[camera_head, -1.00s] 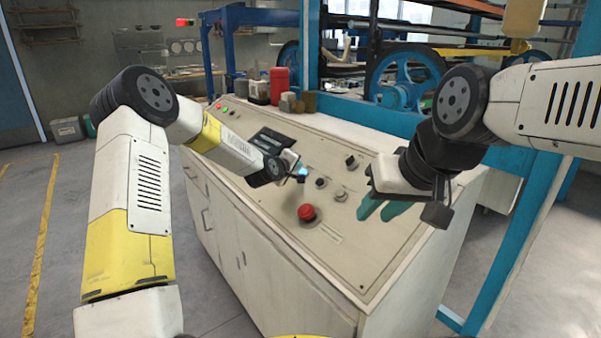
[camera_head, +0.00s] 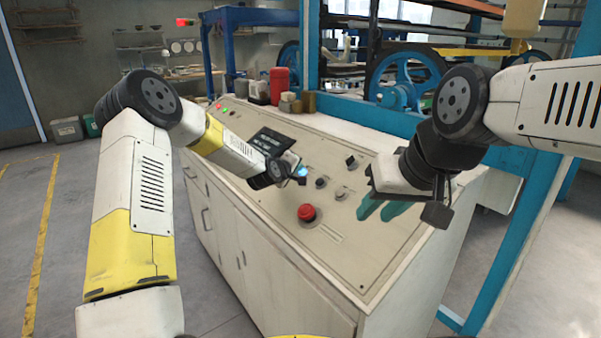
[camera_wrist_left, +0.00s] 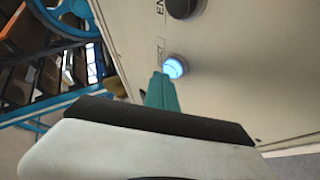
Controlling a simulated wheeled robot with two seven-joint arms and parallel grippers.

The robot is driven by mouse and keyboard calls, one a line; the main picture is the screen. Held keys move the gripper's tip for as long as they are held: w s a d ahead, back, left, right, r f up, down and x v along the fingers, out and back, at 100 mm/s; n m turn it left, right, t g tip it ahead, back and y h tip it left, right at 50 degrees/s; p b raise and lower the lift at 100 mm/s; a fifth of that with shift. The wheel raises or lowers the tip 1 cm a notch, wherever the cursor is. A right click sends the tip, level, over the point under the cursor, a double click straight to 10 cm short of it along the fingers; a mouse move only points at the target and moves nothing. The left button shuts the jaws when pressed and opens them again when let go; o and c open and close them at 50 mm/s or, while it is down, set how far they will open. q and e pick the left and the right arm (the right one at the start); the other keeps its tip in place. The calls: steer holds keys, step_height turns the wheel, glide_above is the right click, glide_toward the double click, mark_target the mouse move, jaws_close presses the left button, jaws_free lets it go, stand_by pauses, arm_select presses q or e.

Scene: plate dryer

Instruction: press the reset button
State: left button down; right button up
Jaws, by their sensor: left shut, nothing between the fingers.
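The reset button is a small round button glowing blue-white on the cream panel. It shows in the left wrist view (camera_wrist_left: 174,67) and, partly covered by my left wrist, in the head view (camera_head: 302,171). My left gripper (camera_wrist_left: 161,88) has its teal fingers shut and empty. In the head view the left fingers are hidden behind the wrist. My right gripper (camera_head: 383,208) hangs over the right part of the panel, with its two teal fingers apart and empty.
A red mushroom button (camera_head: 307,212) stands on the panel in front of the left wrist. Dark knobs (camera_head: 351,162) sit nearby, and a black screen (camera_head: 271,142) lies behind the left forearm. Red and grey containers (camera_head: 279,84) stand at the console's back edge.

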arm_select(q)
steer(key=shift+w+d+f, duration=0.1)
steer(key=shift+d+f, duration=0.1)
steer(key=shift+f, duration=0.15)
stand_by(0.3)
steer(key=shift+r, duration=0.1)
steer(key=shift+s+a+r, duration=0.3)
steer(key=shift+a+r, duration=0.05)
steer(key=shift+r, duration=0.3)
steer(key=shift+s+a+r, duration=0.25)
steer(key=shift+a+r, duration=0.1)
steer(key=shift+r, duration=0.35)
steer(key=shift+s+a+r, duration=0.2)
steer(key=shift+a+r, duration=0.1)
steer(key=shift+r, duration=0.45)
steer(key=shift+s+a+r, duration=0.25)
steer(key=shift+a+r, duration=0.1)
steer(key=shift+r, duration=0.35)
steer(key=shift+s+r, duration=0.1)
